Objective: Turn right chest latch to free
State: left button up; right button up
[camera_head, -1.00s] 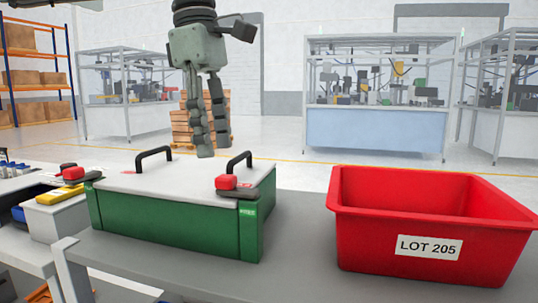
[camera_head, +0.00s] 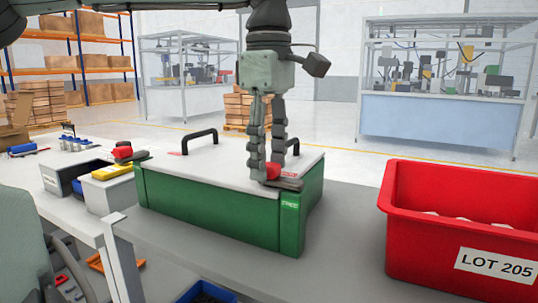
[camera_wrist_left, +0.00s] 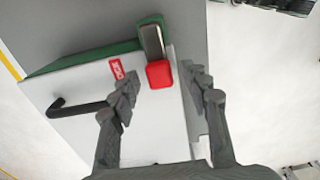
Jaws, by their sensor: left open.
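The green chest (camera_head: 220,210) with a pale lid (camera_head: 215,160) stands on the grey table. Its right latch, a dark lever with a red knob (camera_head: 272,172), is at the lid's right front corner, beside a green "FREE" label. My left gripper (camera_head: 265,168) points down over this latch, its open fingers around the red knob in the head view. In the left wrist view the red knob (camera_wrist_left: 159,74) lies between the open fingertips (camera_wrist_left: 160,85), by a red label (camera_wrist_left: 116,68) on the lid. The left latch (camera_head: 123,152) has a red knob too. My right gripper is not seen.
Two black handles (camera_head: 199,137) rise from the lid; the right one is partly hidden by my fingers. A red bin (camera_head: 455,235) marked LOT 205 stands to the right. Bare grey table (camera_head: 345,215) lies between chest and bin. Small bins (camera_head: 108,195) are at the left.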

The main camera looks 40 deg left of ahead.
pick_arm(q)
jog(key=shift+c, duration=1.6)
jog(key=c, duration=0.5)
grip_shut()
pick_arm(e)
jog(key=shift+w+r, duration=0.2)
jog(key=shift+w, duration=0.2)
